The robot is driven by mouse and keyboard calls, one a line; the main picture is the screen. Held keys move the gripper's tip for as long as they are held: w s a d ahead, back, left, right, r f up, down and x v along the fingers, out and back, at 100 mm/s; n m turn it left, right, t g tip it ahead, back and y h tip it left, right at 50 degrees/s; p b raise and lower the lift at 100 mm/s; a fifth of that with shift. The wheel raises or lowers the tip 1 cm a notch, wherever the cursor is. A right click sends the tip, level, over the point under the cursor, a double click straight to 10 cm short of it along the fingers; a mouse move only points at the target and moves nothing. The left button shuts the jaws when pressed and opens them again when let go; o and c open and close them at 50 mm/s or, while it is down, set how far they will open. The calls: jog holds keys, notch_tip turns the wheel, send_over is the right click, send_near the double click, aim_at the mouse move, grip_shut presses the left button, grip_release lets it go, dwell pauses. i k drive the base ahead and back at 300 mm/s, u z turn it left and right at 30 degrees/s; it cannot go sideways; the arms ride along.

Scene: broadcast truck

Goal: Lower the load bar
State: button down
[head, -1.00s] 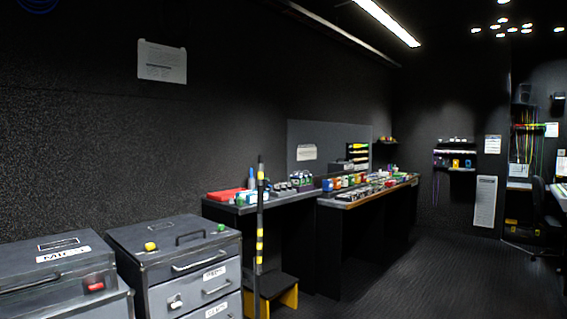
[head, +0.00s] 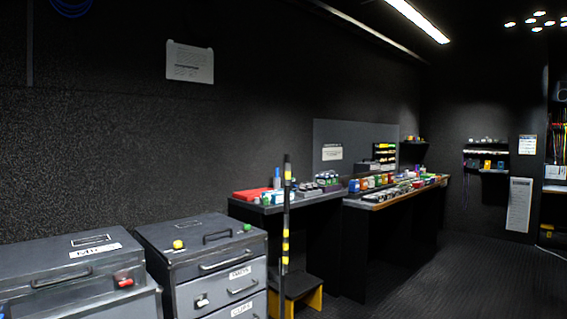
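An upright black pole with yellow bands (head: 286,225), which looks like the load bar, stands in the head view just left of the middle. My gripper is not in view.
Grey flight cases (head: 75,265) and a drawer case (head: 205,255) fill the lower left. A black step stool with yellow legs (head: 312,298) stands behind the pole. Workbenches (head: 375,204) loaded with small items line the wall. The dark floor at right (head: 450,285) is clear.

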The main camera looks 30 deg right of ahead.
aim_at(288, 158)
jog(key=u, duration=0.2)
jog(key=i, duration=0.9)
jog(key=z, duration=0.3)
